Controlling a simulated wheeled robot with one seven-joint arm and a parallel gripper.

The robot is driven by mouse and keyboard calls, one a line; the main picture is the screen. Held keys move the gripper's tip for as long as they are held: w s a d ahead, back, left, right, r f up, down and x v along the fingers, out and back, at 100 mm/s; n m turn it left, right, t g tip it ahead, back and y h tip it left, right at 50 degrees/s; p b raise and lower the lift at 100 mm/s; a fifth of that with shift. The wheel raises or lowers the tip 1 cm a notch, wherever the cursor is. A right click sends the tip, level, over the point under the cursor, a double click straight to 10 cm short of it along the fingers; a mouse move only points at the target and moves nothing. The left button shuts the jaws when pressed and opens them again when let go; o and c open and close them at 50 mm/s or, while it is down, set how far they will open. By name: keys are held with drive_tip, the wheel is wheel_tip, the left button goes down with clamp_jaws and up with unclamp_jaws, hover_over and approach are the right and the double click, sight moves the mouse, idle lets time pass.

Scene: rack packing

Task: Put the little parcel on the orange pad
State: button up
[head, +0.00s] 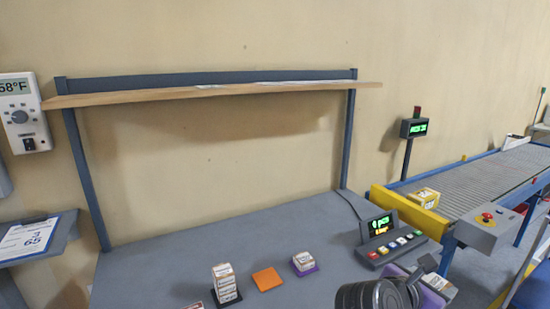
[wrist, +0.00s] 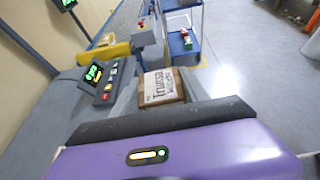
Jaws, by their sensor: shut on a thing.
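The orange pad (head: 267,279) lies flat and bare on the grey bench, between a black pad and a purple pad. My gripper (head: 433,282) is at the lower right of the head view, well to the right of the orange pad and partly hidden by my arm. In the wrist view my gripper (wrist: 161,84) is shut on a little brown parcel (wrist: 162,88) with a white printed label. The orange pad does not show in the wrist view.
A stack of small boxes (head: 223,277) stands on the black pad. Another box (head: 303,260) sits on the purple pad. A button panel with a green display (head: 380,226) stands at the bench's right. A shelf (head: 215,90) spans above.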

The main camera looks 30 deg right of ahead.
drive_tip(key=w+a+f+n+t+y, duration=0.5)
drive_tip(key=w+a+f+n+t, duration=0.5)
drive_tip(key=w+a+f, duration=0.4)
drive_tip(key=s+a+f+n+t+y, duration=0.1)
drive_tip(key=s+a+f+n+y, duration=0.2)
drive_tip(key=a+f, duration=0.3)
drive_tip(key=s+a+f+n+t+y, duration=0.2)
drive_tip(key=a+f, duration=0.5)
drive_tip(key=a, duration=0.4)
drive_tip(key=shift+s+f+n+y, duration=0.2)
drive_tip(key=shift+s+n+y, duration=0.3)
drive_tip(key=shift+n+y, duration=1.1)
